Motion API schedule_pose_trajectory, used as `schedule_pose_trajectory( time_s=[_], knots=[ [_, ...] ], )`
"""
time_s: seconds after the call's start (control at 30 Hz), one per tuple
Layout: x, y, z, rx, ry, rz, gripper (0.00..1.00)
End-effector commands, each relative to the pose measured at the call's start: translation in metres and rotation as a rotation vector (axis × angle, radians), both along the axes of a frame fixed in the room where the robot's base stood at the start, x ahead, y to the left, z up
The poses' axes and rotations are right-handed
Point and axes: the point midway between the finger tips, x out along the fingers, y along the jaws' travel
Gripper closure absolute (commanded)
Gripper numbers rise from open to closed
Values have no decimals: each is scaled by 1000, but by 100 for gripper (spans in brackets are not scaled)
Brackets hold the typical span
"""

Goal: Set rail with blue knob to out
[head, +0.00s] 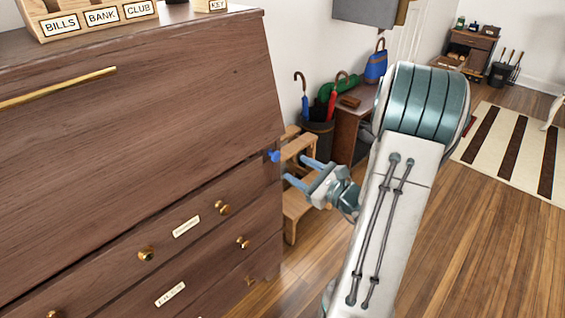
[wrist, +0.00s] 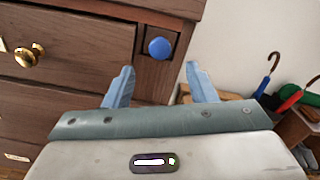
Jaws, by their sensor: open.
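The blue knob (head: 274,156) sits at the right front edge of the brown wooden desk, just below its slanted front. In the wrist view the blue knob (wrist: 159,47) is on the square end of the rail (wrist: 155,72), in a narrow slot beside a drawer. The rail end looks about level with the desk front. My gripper (head: 296,170) is open and empty, its blue fingers pointing at the desk just right of the knob. In the wrist view my gripper (wrist: 160,82) has its fingers either side of the knob's line, with the knob ahead, apart from them.
Drawers with brass knobs (head: 222,207) lie left of the slot. A brass bar (head: 58,88) crosses the slanted front. A wooden step stool (head: 297,200) stands close behind my gripper. An umbrella stand (head: 318,137) and small table are farther back. Floor at right is open.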

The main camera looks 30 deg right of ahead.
Motion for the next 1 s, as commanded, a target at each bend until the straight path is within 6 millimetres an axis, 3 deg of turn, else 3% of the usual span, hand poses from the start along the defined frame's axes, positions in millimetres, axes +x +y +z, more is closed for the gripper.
schedule_pose_trajectory(
  time_s=[0.1,0.3,0.5,0.77,0.93,0.97,1.0],
  knots=[
    [25,10,-2,0,-1,4,49],
    [53,20,-1,-1,-1,2,49],
    [65,24,0,0,0,1,49],
    [66,24,0,0,0,1,49],
    [66,24,0,0,0,1,93],
    [66,24,0,0,0,1,100],
    [66,24,0,0,0,1,100]
  ],
)
